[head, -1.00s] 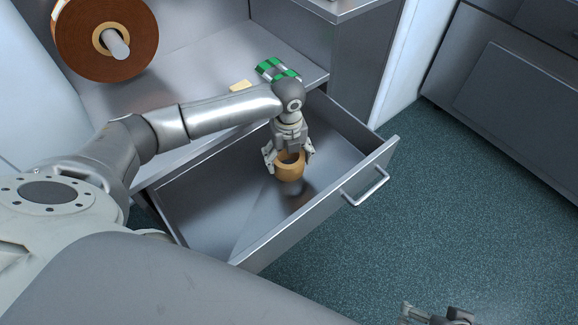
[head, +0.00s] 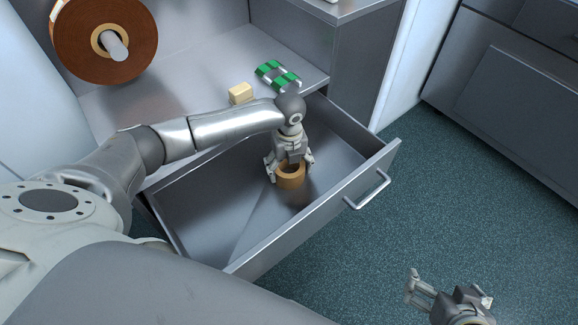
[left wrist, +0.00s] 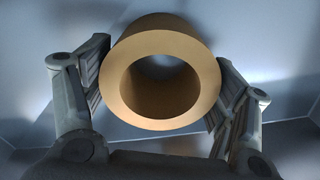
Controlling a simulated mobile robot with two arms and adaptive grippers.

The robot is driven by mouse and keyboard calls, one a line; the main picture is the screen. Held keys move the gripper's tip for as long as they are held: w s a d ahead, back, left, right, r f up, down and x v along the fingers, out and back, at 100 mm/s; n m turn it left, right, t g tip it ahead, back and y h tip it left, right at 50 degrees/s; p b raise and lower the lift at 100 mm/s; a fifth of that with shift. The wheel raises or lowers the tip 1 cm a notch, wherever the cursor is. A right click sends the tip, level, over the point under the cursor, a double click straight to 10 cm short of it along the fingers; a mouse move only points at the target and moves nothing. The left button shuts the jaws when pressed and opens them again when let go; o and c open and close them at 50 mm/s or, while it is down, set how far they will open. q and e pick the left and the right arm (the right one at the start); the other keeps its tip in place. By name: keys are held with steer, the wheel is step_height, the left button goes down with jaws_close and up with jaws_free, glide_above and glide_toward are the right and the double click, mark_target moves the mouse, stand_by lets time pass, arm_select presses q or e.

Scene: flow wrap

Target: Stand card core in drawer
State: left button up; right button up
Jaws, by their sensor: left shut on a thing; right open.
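The card core (head: 291,178) is a short tan cardboard ring inside the open metal drawer (head: 205,205). Its open end faces up towards my left gripper (head: 289,163). My left gripper is shut on the core, with one finger on each side of it. In the left wrist view the core (left wrist: 205,88) sits between the two finger pads, and I look through its hole. I cannot tell whether its lower end touches the drawer floor. My right gripper (head: 450,285) is open and empty over the floor at the bottom right.
The drawer's front wall and handle (head: 368,190) stick out over the blue-green floor (head: 460,190). On the shelf behind lie a green and white patterned object (head: 277,75) and a small cream block (head: 241,93). A large brown roll (head: 75,50) hangs at the upper left.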

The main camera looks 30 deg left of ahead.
arm_select(q)
steer(key=o, duration=1.2)
steer(key=shift+r, duration=0.2)
steer(key=shift+r+p, duration=1.8)
steer(key=shift+r, duration=4.1)
arm_select(e)
steer(key=s+d+g+h, duration=0.1)
steer(key=s+g, duration=0.3)
steer(key=s, duration=0.4)
steer(key=shift+d+f, duration=0.25)
steer(key=shift+d, duration=0.5)
